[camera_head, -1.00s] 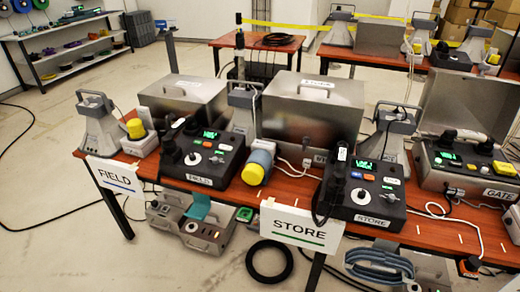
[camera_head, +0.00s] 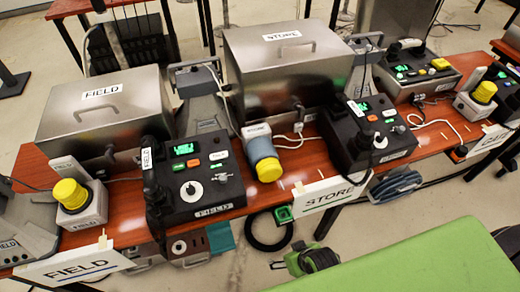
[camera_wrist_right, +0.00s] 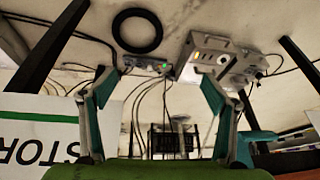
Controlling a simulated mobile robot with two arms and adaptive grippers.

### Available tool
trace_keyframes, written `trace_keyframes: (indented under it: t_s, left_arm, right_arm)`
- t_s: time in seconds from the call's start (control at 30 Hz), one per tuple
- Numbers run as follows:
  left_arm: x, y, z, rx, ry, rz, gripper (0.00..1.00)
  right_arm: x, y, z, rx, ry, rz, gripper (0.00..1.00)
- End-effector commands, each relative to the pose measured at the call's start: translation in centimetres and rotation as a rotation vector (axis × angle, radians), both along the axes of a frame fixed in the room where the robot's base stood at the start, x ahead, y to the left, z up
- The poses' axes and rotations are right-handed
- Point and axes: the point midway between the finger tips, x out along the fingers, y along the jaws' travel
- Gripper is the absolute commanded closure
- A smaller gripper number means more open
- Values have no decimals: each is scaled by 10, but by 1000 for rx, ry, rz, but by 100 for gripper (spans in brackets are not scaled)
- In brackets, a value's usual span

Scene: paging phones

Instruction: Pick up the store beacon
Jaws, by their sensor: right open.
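The store beacon (camera_head: 264,158) lies on its side on the red table, between the FIELD and STORE consoles. It has a blue-grey body, a yellow cap facing the front edge, and a pale labelled base (camera_head: 257,131) too small to read surely. My right gripper (camera_wrist_right: 155,85) shows in the right wrist view, its two teal fingers spread wide with nothing between them. The floor under the table and the white STORE sign (camera_wrist_right: 45,130) lie beyond it. The beacon is not seen in that view. My left gripper is not in view.
The FIELD console (camera_head: 195,175) and STORE console (camera_head: 365,135) flank the lying beacon. Steel boxes stand behind. A STORE sign (camera_head: 322,195) hangs at the table's front edge.

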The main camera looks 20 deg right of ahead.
Motion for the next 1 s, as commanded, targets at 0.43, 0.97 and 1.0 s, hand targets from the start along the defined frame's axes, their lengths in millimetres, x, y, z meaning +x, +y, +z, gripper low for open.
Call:
trace_keyframes:
  t_s: [0.43, 0.97, 1.0]
  left_arm:
    - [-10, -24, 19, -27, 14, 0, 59]
    - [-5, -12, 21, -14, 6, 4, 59]
    - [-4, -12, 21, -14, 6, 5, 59]
  right_arm:
    - [64, 14, 191, 104, -254, -15, 20]
    - [155, -5, 257, 260, -730, -223, 20]
    - [159, -6, 257, 261, -737, -227, 20]
